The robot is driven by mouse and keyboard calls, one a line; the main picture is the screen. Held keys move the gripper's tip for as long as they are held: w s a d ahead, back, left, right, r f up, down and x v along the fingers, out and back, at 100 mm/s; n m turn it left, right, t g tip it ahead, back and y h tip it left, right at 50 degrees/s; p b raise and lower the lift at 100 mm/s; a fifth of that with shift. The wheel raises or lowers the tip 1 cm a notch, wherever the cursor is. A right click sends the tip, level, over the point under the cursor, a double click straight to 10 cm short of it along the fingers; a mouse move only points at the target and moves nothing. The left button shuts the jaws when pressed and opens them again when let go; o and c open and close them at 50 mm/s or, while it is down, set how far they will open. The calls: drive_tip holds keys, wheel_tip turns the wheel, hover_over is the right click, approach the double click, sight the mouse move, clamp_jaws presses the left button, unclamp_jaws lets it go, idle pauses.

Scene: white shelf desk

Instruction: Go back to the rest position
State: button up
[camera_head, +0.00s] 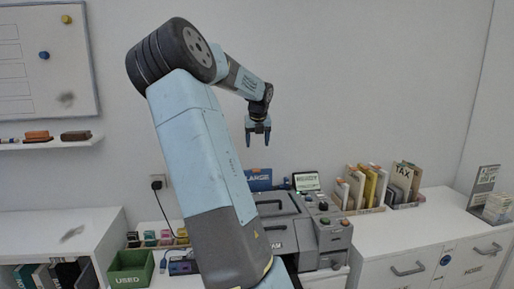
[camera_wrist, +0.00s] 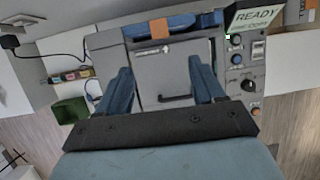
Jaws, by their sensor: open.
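My gripper (camera_head: 258,136) hangs in the air in front of the white wall, fingers pointing down, above the grey machine. In the wrist view my gripper (camera_wrist: 166,85) shows two blue fingers spread apart, with nothing between them. The arm is raised and bent at a high elbow. The grey machine (camera_head: 325,238) stands below on the white desk. In the wrist view the machine's lid (camera_wrist: 178,72) with a dark handle lies below and between the fingers.
A "READY" screen (camera_head: 306,181) stands behind the machine. A green "USED" bin (camera_head: 131,268) and small coloured boxes (camera_head: 150,239) are at left. File holders (camera_head: 378,186) stand at right. A whiteboard (camera_head: 48,60) and small shelf (camera_head: 50,142) are on the left wall. The air around the gripper is clear.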

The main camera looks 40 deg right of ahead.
idle(0.8)
drive_tip(key=w+a+r+m+t, duration=0.5)
drive_tip(key=r+m+t, duration=0.1)
drive_tip(key=m+t, duration=0.1)
drive_tip(key=s+a+r+m+t+h, duration=0.2)
drive_tip(key=s+a+r+m+h, duration=0.25)
drive_tip(key=m, duration=0.45)
drive_tip(key=s+a+f+m+g+y, duration=0.2)
drive_tip(key=s+a+f+m, duration=0.1)
drive_tip(key=s+a, duration=0.7)
drive_tip(key=s+a+f+m+g+y, duration=0.2)
drive_tip(key=s+a+m, duration=0.4)
drive_tip(key=s+a, duration=0.4)
drive_tip(key=s+a+f+m+g+y, duration=0.2)
drive_tip(key=s+a+f+m+y, duration=0.1)
drive_tip(key=s+a, duration=0.7)
drive_tip(key=shift+a+f+m+g, duration=0.4)
drive_tip(key=shift+a+m, duration=0.45)
drive_tip(key=shift+m, duration=0.05)
